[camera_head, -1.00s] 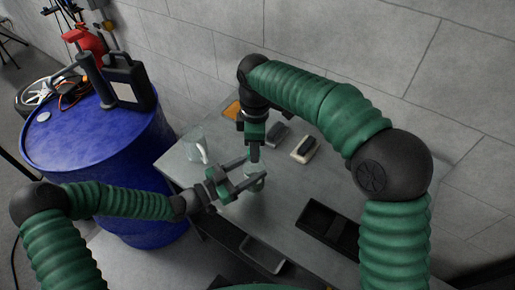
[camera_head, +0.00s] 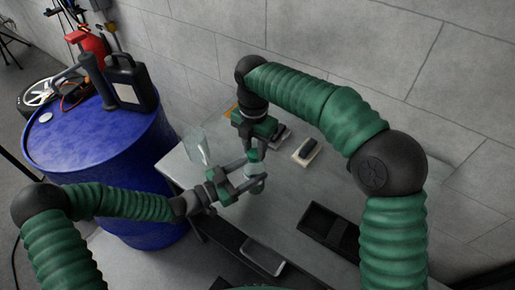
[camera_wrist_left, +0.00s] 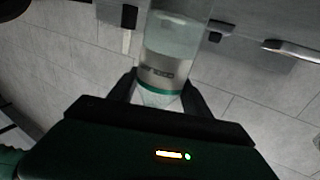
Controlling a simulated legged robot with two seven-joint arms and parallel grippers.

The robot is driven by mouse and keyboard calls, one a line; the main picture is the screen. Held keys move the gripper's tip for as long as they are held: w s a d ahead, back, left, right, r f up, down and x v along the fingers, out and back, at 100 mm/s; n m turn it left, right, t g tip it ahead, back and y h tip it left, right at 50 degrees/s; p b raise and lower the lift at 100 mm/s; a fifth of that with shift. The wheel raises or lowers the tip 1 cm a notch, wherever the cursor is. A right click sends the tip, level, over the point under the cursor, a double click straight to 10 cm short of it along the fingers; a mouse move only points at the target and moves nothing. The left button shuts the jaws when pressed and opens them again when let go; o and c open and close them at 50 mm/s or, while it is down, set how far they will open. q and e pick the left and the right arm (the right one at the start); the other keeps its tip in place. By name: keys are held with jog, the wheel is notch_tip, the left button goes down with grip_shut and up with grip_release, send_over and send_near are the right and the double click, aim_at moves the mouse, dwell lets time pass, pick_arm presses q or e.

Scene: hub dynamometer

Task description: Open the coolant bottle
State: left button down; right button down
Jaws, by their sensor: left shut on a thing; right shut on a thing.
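The coolant bottle (camera_head: 257,184), pale and translucent, is held above the grey table between the fingers of my left gripper (camera_head: 253,172). In the left wrist view the clear bottle (camera_wrist_left: 168,55) shows a grey label and a green band between the dark fingers of that gripper (camera_wrist_left: 160,92). My right gripper (camera_head: 253,150) points down from above and is shut on the green top (camera_head: 253,156) of the bottle. I cannot tell whether the cap is loose from the neck.
A clear jug (camera_head: 197,146) stands at the table's left edge. Two brushes or blocks, one on a pale base (camera_head: 307,153), lie behind the grippers. A black tray (camera_head: 328,232) lies front right. A blue drum (camera_head: 90,140) carrying a black canister (camera_head: 130,85) stands left.

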aim_at(254, 152)
pick_arm(q)
jog(key=shift+s+d, duration=0.15)
pick_arm(e)
jog(key=shift+a+r, duration=0.15)
jog(key=shift+a+r, duration=0.15)
jog(key=shift+r, duration=0.95)
jog(key=r, duration=0.4)
jog(key=shift+d, duration=0.2)
pick_arm(q)
jog(key=shift+c, duration=2)
grip_release()
pick_arm(e)
jog(key=shift+f, duration=0.1)
